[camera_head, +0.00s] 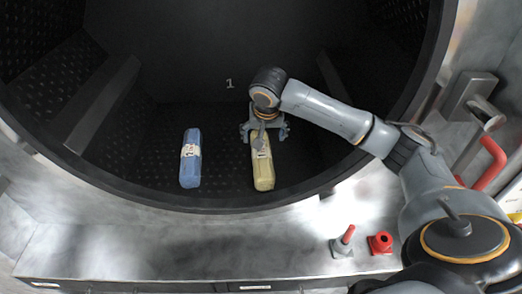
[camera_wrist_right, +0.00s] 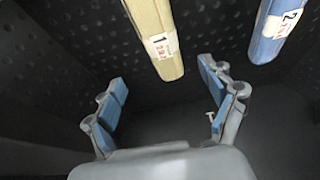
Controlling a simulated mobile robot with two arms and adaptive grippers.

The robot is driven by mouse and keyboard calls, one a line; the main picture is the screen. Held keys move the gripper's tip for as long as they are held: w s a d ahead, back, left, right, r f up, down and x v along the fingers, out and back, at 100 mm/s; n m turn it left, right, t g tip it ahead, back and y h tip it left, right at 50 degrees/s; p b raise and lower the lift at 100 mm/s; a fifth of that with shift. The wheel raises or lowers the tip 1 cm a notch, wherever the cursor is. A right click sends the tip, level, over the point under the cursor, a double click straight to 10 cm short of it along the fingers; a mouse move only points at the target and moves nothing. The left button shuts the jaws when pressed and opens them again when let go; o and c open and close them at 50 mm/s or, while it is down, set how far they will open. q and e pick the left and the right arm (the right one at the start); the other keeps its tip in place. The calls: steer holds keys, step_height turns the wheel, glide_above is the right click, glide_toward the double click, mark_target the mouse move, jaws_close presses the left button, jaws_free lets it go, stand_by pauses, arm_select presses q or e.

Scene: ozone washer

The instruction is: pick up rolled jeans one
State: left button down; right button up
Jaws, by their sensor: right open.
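The rolled jeans one is a beige roll (camera_head: 263,172) with a white label, lying lengthwise on the dark drum floor. In the right wrist view the beige roll (camera_wrist_right: 152,28) comes in from the top, and its label reads 1. My right gripper (camera_head: 264,134) is open and empty, over the far end of the beige roll in the head view. In the right wrist view its fingers (camera_wrist_right: 162,82) are spread wide, with the roll's near end ahead between them. I cannot tell the exact height gap. My left gripper is not in view.
A blue roll (camera_head: 190,160) labelled 2 lies left of the beige one, with bare floor between them. It also shows in the right wrist view (camera_wrist_right: 272,35). The round drum rim (camera_head: 120,188) curves around the front. Red-topped fittings (camera_head: 380,243) stand on the metal ledge.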

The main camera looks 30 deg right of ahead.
steer(key=p, duration=0.1)
glide_above(262, 153)
steer(key=s+a, duration=0.1)
steer(key=s, duration=0.1)
steer(key=f, duration=0.6)
steer(key=shift+s+a+f, duration=0.1)
steer(key=shift+s+f, duration=0.05)
steer(key=shift+s, duration=0.05)
steer(key=shift+w+f, duration=0.15)
steer(key=shift+f, duration=0.15)
steer(key=shift+w+f+p, duration=0.15)
steer(key=shift+w+p, duration=0.05)
steer(key=shift+p, duration=0.2)
steer(key=p+x, duration=0.1)
steer(key=x, duration=0.3)
steer(key=shift+w+p, duration=0.15)
steer(key=shift+p, duration=0.25)
steer(key=shift+w+f, duration=0.15)
steer(key=shift+f, duration=0.15)
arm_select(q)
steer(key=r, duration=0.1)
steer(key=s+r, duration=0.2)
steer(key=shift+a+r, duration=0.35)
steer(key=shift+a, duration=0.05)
arm_select(e)
steer(key=shift+c, duration=0.2)
